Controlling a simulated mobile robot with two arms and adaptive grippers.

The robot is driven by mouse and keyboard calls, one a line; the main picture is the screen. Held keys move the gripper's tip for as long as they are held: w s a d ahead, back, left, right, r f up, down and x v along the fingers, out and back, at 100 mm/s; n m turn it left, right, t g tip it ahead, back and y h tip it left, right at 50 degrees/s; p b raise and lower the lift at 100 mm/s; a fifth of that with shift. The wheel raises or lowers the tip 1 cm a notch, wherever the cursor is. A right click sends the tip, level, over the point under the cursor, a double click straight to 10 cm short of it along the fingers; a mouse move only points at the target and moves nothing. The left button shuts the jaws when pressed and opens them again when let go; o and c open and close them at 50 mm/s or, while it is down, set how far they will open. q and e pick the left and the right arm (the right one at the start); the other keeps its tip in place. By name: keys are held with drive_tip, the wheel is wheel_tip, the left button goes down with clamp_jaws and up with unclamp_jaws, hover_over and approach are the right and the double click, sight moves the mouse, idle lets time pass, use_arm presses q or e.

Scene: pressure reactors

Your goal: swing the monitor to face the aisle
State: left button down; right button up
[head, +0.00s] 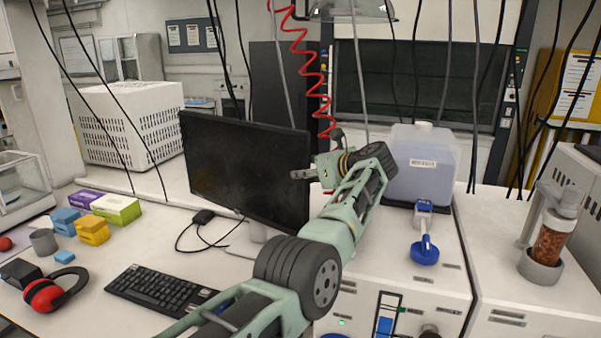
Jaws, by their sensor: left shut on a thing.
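The black monitor (240,165) stands on the white bench, its dark screen turned toward the front left of the view. Its light stand (262,232) shows below and is partly hidden by my arm. My left gripper (308,174) is at the monitor's right edge, with its fingers shut on that edge. The wrist hides some of the area behind it. My right gripper is out of view.
A keyboard (160,289) and red earmuffs (52,291) lie in front. Small boxes (92,229) sit at left. A translucent canister (421,165) stands right of my wrist. Black cables hang overhead, and a red coiled hose (311,78) hangs near the gripper.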

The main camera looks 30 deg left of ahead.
use_arm(q)
drive_tip(key=shift+w+r, duration=0.15)
drive_tip(key=shift+r, duration=0.2)
drive_tip(key=c, duration=1.8)
unclamp_jaws()
drive_tip(key=shift+o, duration=1.1)
drive_tip(key=shift+a, duration=0.1)
drive_tip(key=shift+o, duration=0.5)
drive_tip(key=shift+w+f, duration=0.15)
drive_tip(key=shift+f, duration=0.2)
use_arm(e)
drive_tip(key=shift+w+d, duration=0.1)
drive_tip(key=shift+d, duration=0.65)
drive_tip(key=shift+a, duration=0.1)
use_arm(q)
drive_tip(key=v, duration=1.2)
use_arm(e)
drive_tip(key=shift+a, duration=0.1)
use_arm(q)
drive_tip(key=shift+c, duration=0.5)
